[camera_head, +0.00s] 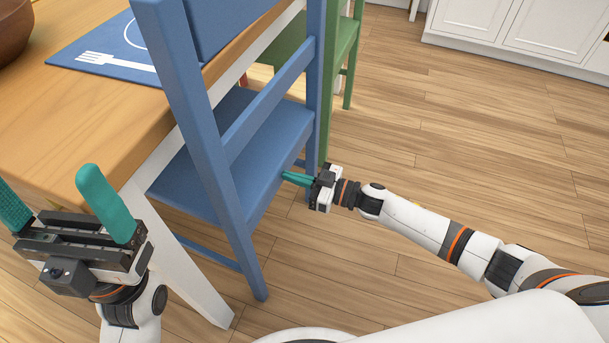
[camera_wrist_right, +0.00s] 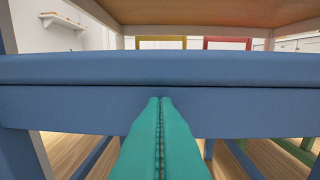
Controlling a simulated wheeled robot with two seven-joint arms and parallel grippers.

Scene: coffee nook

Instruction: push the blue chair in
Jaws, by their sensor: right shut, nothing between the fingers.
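The blue chair (camera_head: 196,172) stands upright at the wooden table (camera_head: 125,150), its seat partly under the tabletop. My right gripper (camera_head: 286,178) is shut and empty, its teal fingertips at the seat's near edge. In the right wrist view the shut fingers (camera_wrist_right: 160,102) point at the blue seat rail (camera_wrist_right: 80,108); I cannot tell whether they touch it. My left gripper (camera_head: 58,206) is open and empty beside the table's near corner, at the lower left.
A green chair (camera_head: 345,60) stands just beyond the blue one. A blue placemat with a fork print (camera_head: 100,48) and a brown bowl (camera_head: 12,30) are on the table. White cabinets (camera_head: 520,25) line the back. The wooden floor (camera_head: 480,130) at right is clear.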

